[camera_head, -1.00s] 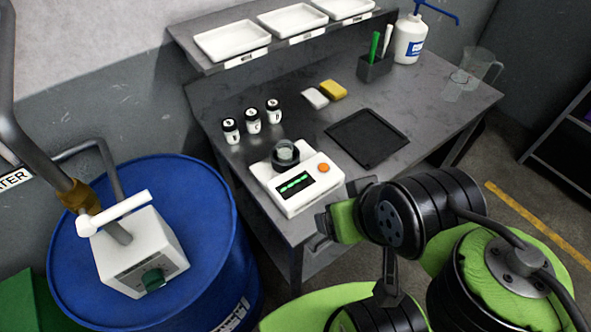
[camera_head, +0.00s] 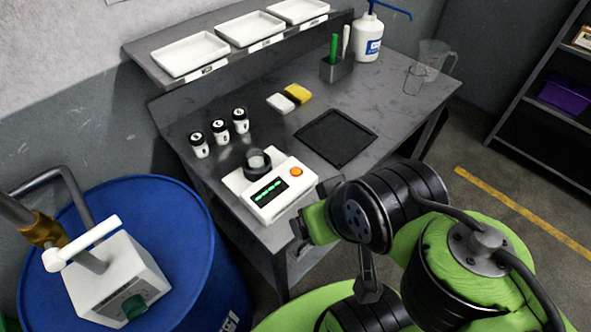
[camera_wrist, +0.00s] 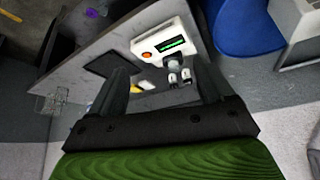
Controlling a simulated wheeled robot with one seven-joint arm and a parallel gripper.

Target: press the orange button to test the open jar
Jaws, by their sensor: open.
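The white tester (camera_head: 274,192) with a green-lit display stands near the front edge of the grey bench. Its orange button (camera_head: 296,172) is on the right of its top face; the button also shows in the wrist view (camera_wrist: 147,55). An open jar (camera_head: 257,161) with clear walls sits in the tester's dark round holder, upright. My gripper (camera_head: 299,227) is in front of the tester's right corner, apart from it. In the wrist view my gripper (camera_wrist: 160,85) has its two dark fingers wide apart and nothing between them; the tester lies beyond them.
Several black-capped jars (camera_head: 219,132) stand behind the tester. A black mat (camera_head: 336,137) lies to its right, with a white and a yellow sponge (camera_head: 297,94) behind. A blue drum (camera_head: 190,225) stands left of the bench. A shelf with white trays (camera_head: 190,54) runs along the back.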

